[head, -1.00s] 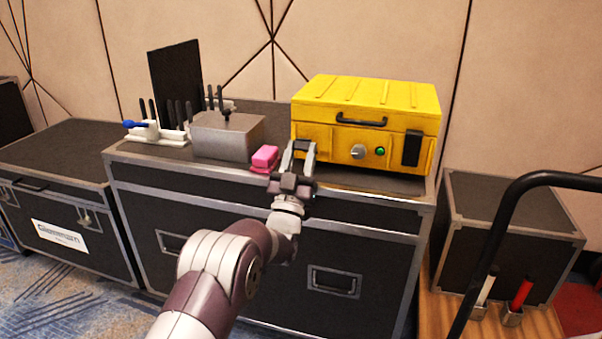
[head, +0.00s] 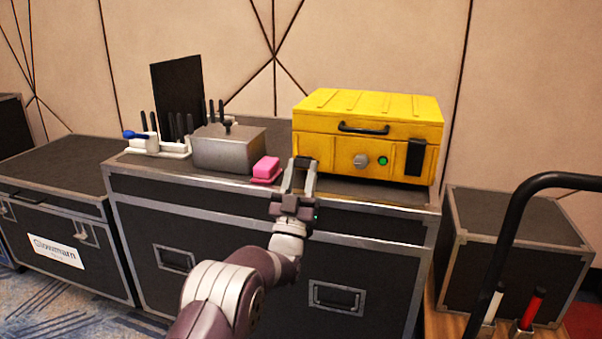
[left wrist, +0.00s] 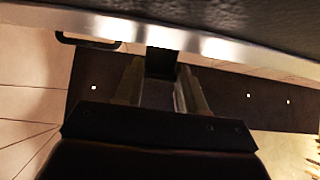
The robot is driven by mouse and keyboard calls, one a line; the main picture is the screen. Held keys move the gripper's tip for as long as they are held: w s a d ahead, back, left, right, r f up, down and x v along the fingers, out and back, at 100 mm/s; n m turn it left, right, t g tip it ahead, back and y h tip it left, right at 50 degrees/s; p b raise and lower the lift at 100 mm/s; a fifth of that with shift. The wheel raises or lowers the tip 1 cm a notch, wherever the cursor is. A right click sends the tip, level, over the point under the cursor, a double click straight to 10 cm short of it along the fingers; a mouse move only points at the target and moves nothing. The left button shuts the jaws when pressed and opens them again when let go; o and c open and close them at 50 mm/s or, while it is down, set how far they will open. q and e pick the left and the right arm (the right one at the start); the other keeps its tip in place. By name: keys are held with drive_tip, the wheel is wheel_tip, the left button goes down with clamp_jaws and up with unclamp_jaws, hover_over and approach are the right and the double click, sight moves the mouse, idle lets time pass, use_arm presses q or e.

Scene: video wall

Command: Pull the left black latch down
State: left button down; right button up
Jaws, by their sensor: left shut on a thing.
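The yellow case (head: 368,134) stands on the large black flight case. Its right black latch (head: 415,157) hangs upright on the front face. My left gripper (head: 302,167) is at the lower left of that front face and covers the left latch's place in the head view. In the left wrist view my left gripper's fingers (left wrist: 160,84) stand either side of a small dark piece (left wrist: 160,62), apparently the left black latch, and are shut on it. How far the latch is tilted is hidden. My right gripper is not in view.
A pink block (head: 266,168) lies just left of my left gripper on the black flight case (head: 225,212). A grey metal box (head: 228,148) and a white tool holder (head: 160,148) stand farther left. The case front carries a handle (head: 370,128), knob and green button.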

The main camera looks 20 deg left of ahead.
use_arm(q)
drive_tip(key=c, duration=0.8)
unclamp_jaws()
drive_tip(key=shift+w+f, duration=0.15)
drive_tip(key=shift+f, duration=0.35)
drive_tip(key=shift+o, duration=0.8)
drive_tip(key=shift+w+f, duration=0.1)
drive_tip(key=shift+w, duration=0.05)
drive_tip(key=p+v, duration=0.3)
drive_tip(key=v, duration=0.9)
drive_tip(key=shift+s+p, duration=0.4)
drive_tip(key=shift+s, duration=0.05)
